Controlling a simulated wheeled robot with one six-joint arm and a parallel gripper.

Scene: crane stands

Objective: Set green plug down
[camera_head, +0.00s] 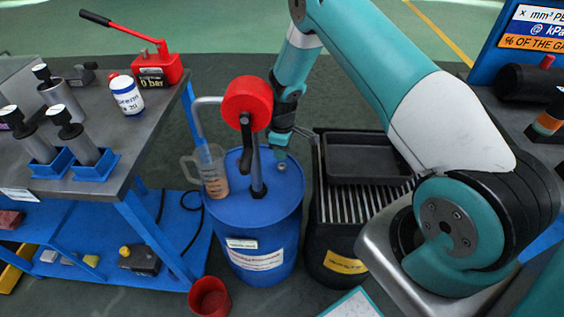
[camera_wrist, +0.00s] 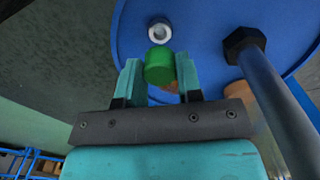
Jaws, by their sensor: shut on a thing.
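The green plug (camera_wrist: 159,66) is a short cylinder between the two teal fingers of my gripper (camera_wrist: 158,74) in the wrist view. My gripper is shut on it. In the head view my gripper (camera_head: 279,140) hangs over the right part of the blue drum's top (camera_head: 284,196); the plug is too small to make out there. A pale metal ring with an opening (camera_wrist: 159,30) lies in the drum's top, just beyond the plug in the wrist view; it also shows in the head view (camera_head: 281,166). I cannot tell the plug's height above the drum.
A drum pump with a red head (camera_head: 247,100) stands on the drum, left of my gripper. A measuring jug (camera_head: 212,172) is beside it. A black bin with a grille and tray (camera_head: 352,160) stands to the right. A workbench (camera_head: 100,180) is at left.

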